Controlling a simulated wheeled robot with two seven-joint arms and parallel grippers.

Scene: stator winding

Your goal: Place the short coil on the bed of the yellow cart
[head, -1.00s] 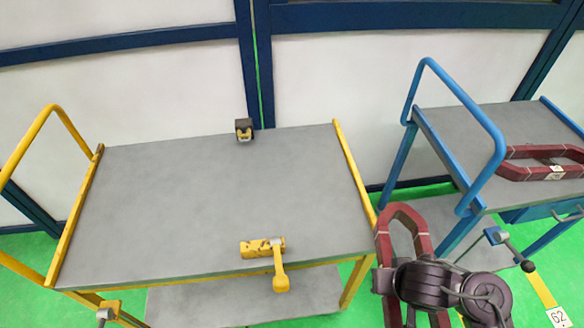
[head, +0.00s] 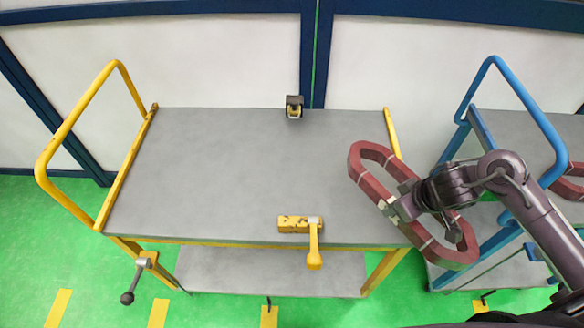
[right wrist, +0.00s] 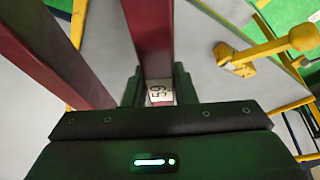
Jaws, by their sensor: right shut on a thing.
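The short coil (head: 372,190) is a dark red elongated ring with pale bands. It is held tilted at the right edge of the yellow cart's grey bed (head: 230,170), partly over it. My right gripper (head: 398,207) is shut on one long side of the coil. In the right wrist view, the coil's bar (right wrist: 150,40) sits between the fingers, with a white label (right wrist: 160,96) marked with a number. The coil's other bar shows at the left there. The yellow cart's bed is empty in its middle. My left gripper is not in view.
A blue cart (head: 520,128) stands at the right with another red coil (head: 570,185).

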